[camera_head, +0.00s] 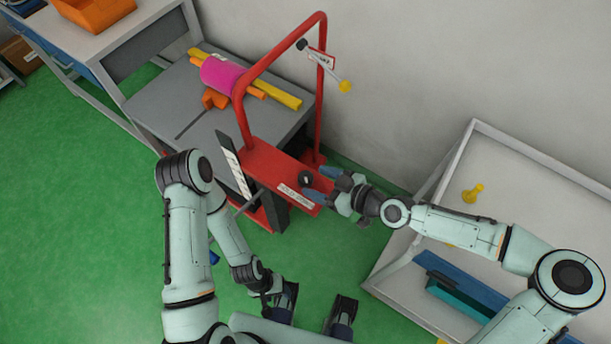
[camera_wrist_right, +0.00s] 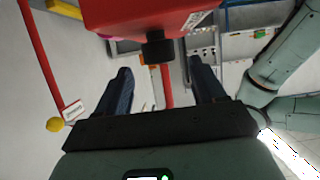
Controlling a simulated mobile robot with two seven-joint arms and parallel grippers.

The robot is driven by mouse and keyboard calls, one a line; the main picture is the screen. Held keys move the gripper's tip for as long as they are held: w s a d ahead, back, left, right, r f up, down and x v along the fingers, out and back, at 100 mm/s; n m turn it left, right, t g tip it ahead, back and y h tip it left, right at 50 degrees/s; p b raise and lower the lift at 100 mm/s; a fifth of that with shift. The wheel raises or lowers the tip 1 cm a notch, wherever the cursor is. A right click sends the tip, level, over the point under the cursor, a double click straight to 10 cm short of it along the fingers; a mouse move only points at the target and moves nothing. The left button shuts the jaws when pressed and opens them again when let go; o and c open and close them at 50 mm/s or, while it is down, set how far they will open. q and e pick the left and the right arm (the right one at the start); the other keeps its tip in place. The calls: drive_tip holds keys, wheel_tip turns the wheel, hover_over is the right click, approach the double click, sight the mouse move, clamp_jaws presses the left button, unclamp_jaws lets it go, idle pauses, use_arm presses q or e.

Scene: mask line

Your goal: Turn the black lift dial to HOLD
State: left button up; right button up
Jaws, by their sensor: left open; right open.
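The black lift dial (camera_head: 306,177) sits on the red panel (camera_head: 262,165) of the red-framed cart, beside a white label (camera_head: 296,197) too small to read. In the right wrist view the dial (camera_wrist_right: 158,48) is a short black cylinder standing out from the red housing (camera_wrist_right: 140,14). Its setting cannot be read. My right gripper (camera_head: 322,184) is open, its blue fingers close to the dial. In the wrist view the dial appears between the open fingers (camera_wrist_right: 160,72), near their tips; contact cannot be told. My left gripper (camera_head: 313,309) is open and empty, low over the green floor.
A red hoop frame (camera_head: 321,100) rises over the cart, with a yellow-knobbed lever (camera_head: 345,86). A magenta roll (camera_head: 228,75) and yellow bars (camera_head: 276,95) lie on the grey table behind. A pale tray table (camera_head: 540,160) stands at right. A striped plate (camera_head: 234,165) stands left of the panel.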

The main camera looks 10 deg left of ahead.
sight(308, 178)
drive_tip(key=shift+x, duration=2.55)
drive_tip(key=c, duration=1)
